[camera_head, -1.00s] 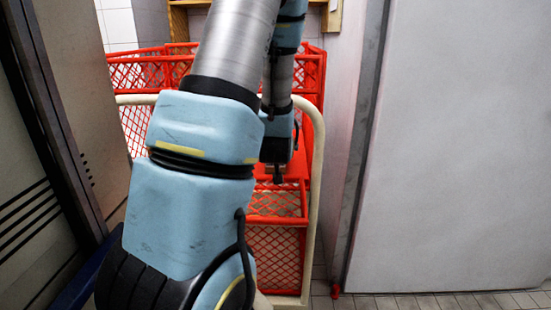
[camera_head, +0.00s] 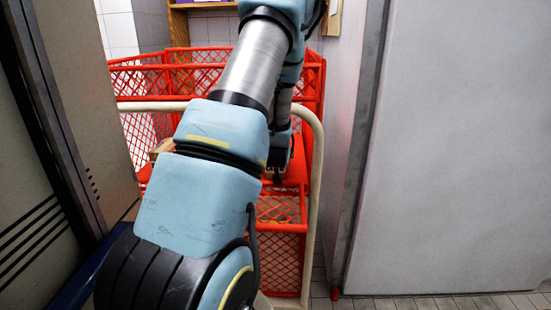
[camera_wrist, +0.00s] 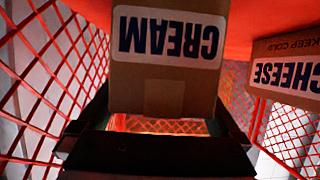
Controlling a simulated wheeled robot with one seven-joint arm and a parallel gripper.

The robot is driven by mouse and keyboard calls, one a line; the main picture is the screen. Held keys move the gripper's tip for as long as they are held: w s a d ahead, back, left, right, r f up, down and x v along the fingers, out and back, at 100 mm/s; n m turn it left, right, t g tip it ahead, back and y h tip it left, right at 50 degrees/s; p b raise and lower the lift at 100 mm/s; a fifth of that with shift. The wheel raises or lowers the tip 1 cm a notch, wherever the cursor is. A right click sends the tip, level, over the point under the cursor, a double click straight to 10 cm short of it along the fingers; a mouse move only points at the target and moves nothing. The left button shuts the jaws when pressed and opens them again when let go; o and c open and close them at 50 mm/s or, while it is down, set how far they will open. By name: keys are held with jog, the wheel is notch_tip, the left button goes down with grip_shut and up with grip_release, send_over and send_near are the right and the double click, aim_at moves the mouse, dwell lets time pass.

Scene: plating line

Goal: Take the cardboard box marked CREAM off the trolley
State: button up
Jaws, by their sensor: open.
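The cardboard box marked CREAM (camera_wrist: 163,85) shows in the wrist view at top centre, its white label upside down in the picture. My gripper (camera_wrist: 160,112) is open there, with a dark finger to each side of the box's near end. Whether either finger touches the box I cannot tell. In the head view my gripper (camera_head: 279,172) is small, low over the red crates and partly hidden behind my arm. My arm hides most of the trolley, whose cream-coloured rail (camera_head: 318,190) shows at the right.
A box marked CHEESE (camera_wrist: 290,72) stands to the right in the wrist view. Red mesh crate walls (camera_wrist: 50,65) rise close on both sides. In the head view a dark panelled unit (camera_head: 45,170) stands at left and a pale grey panel (camera_head: 460,150) at right.

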grip_shut()
dwell(0.8)
jog(key=shift+r, duration=0.1)
